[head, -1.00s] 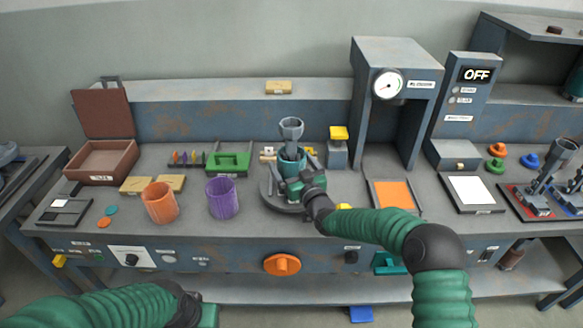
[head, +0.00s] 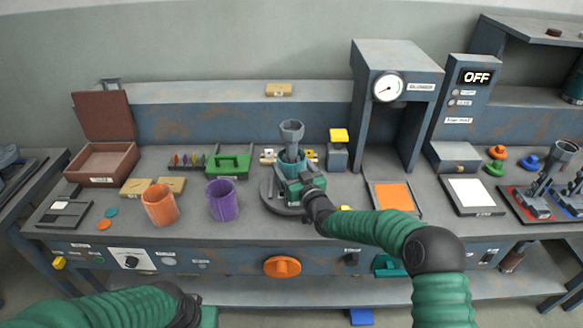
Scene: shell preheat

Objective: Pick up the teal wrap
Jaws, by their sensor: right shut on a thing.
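The teal wrap (head: 291,169) is around the lower part of a grey funnel-topped shell (head: 292,138), which stands upright over the round grey plate (head: 270,199). My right gripper (head: 294,182) reaches in from the front right and is shut on the teal wrap. The gripper body hides the wrap's lower front, so I cannot tell whether its bottom touches the plate. My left gripper (head: 208,316) is at the bottom edge of the view, away from the wrap. Its fingers are cut off or hidden.
An orange cup (head: 159,205) and a purple cup (head: 222,201) stand left of the plate. A green caddy (head: 229,163) is behind them. A gauge tower (head: 405,72) and an orange pad (head: 393,197) are to the right.

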